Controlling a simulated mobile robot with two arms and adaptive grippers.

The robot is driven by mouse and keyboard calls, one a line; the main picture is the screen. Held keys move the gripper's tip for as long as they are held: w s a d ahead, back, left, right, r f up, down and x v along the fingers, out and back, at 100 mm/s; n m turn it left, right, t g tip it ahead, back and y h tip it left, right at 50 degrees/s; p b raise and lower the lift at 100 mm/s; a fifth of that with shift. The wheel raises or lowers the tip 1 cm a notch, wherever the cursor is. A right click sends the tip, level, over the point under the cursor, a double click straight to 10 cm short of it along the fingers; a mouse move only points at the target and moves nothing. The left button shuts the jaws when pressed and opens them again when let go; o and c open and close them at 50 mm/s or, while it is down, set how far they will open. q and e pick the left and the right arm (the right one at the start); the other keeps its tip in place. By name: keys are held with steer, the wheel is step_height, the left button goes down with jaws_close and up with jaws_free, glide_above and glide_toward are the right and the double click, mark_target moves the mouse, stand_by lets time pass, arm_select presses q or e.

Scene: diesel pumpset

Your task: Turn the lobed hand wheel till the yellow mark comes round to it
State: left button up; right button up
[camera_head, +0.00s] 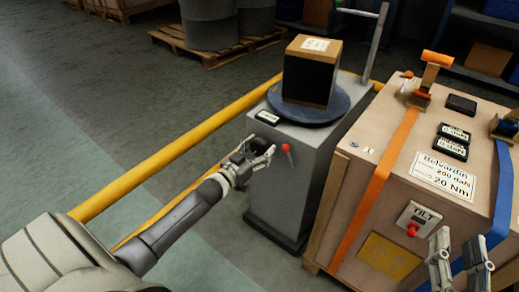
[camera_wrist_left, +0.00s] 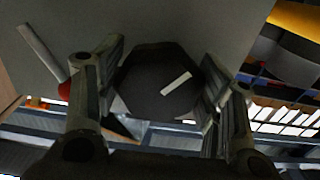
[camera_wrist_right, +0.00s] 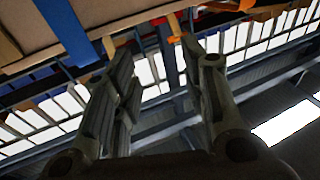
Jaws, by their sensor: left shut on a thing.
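The dark lobed hand wheel (camera_wrist_left: 145,98) shows in the left wrist view, with a pale stripe (camera_wrist_left: 176,83) slanting across its face. I cannot tell whether this stripe is yellow, and I make out no separate yellow mark. My left gripper (camera_head: 255,163) is at the front of the grey cabinet (camera_head: 285,190). Its fingers are on either side of the wheel and shut on it. In the head view the hand mostly hides the wheel. My right gripper (camera_head: 460,262) is open and empty at the lower right, in front of the wooden crate.
A red-knobbed lever (camera_head: 286,149) is close beside my left gripper. A box (camera_head: 310,72) sits on a round plate (camera_head: 335,103) atop the cabinet. The strapped wooden crate (camera_head: 340,225) stands to the right.

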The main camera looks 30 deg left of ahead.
arm_select(q)
steer(key=shift+r+m+p, duration=0.1)
steer(key=shift+m+p, duration=0.55)
steer(key=shift+m, duration=0.15)
steer(key=m+p, duration=0.1)
steer(key=m, duration=0.1)
steer(key=shift+a+m, duration=0.1)
steer(key=shift+m, duration=0.3)
arm_select(e)
steer(key=s+d+f+g+h, duration=0.1)
steer(key=s+f+g, duration=0.1)
steer(key=f, duration=0.4)
steer(key=s+d+f+g+h, duration=0.1)
steer(key=f+g, duration=0.4)
steer(key=shift+s+d+f+h, duration=0.3)
steer(key=shift+s+d+f, duration=0.05)
steer(key=shift+f, duration=0.05)
arm_select(q)
steer(key=o, duration=1)
arm_select(e)
steer(key=shift+r, duration=0.1)
arm_select(q)
steer(key=s, duration=0.8)
steer(key=s+a, duration=0.1)
steer(key=s, duration=0.3)
